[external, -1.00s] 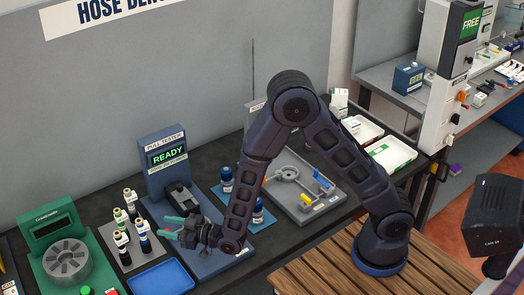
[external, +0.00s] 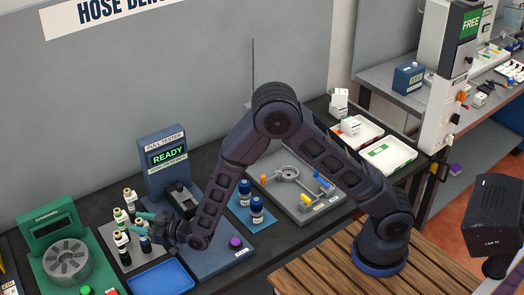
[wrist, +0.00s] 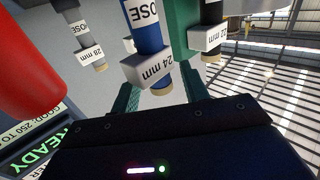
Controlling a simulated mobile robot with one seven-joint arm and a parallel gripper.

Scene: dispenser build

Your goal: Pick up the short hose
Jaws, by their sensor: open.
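Several short upright hoses with white tags stand on a grey tray (external: 104,232). In the wrist view they appear upside down, with tags reading 28 mm on a grey hose (wrist: 79,18), 24 mm on a blue hose (wrist: 151,36) and 22 mm on a dark hose (wrist: 212,12). I cannot tell which is the short hose. My gripper (external: 142,224) is open at the hoses' right side, partly overlapping the front blue hose (external: 144,242). In the wrist view, the green fingers of my gripper (wrist: 161,93) are apart, with the 24 mm hose between or just beyond them.
The pull tester (external: 164,150), its screen reading READY, stands behind my gripper. A green machine (external: 45,222) is left of the hoses. An empty blue tray (external: 161,278) lies in front. Blue-capped bottles (external: 257,205) stand to the right. A red object (wrist: 28,70) is close in the wrist view.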

